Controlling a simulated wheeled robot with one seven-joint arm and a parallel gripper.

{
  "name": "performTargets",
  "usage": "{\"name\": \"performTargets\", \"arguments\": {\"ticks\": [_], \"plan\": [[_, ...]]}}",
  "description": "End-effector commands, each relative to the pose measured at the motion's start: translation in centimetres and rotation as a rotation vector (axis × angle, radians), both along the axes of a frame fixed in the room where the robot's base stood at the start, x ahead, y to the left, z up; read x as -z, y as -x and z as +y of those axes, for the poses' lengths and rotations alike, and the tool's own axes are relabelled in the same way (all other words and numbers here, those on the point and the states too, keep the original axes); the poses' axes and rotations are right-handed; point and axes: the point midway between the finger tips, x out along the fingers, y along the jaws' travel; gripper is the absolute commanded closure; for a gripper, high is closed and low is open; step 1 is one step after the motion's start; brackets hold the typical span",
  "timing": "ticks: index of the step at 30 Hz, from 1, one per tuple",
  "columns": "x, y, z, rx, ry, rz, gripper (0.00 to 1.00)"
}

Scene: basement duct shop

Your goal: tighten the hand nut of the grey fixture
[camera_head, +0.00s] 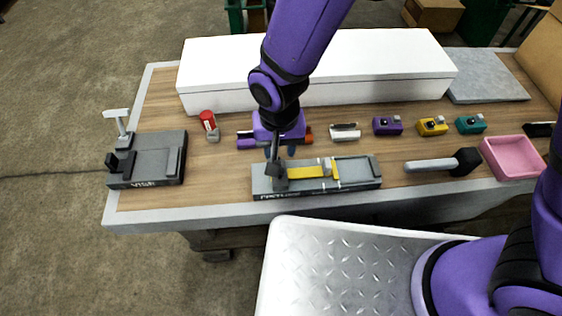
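The grey fixture (356,183) is a long, low block with lettering on its front edge, near the front middle of the bench. A yellow bar (306,172) lies in it, with a yellow upright piece at its right end. A dark grey clamp part (276,172) stands at the fixture's left end; I cannot make out the hand nut clearly there. My gripper (279,153) points down just above and behind this left end. Its two bluish fingertips show on either side of a thin dark post. I cannot tell whether they touch it, and the arm hides part of the area.
A grey vise (150,160) with a light handle stands at the left. Behind are a red-topped item (209,125), small purple, yellow and teal blocks, and a long white box (380,65). A mallet (445,162) and pink tray (513,158) are at the right.

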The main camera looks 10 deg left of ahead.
Motion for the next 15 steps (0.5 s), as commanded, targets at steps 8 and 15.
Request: {"name": "performTargets", "arguments": {"ticks": [8,15], "plan": [[4.5,0.0,-0.1,-0.001,0.002,0.001,0.62],[6.8,0.0,0.0,0.000,0.001,0.001,0.62]]}}
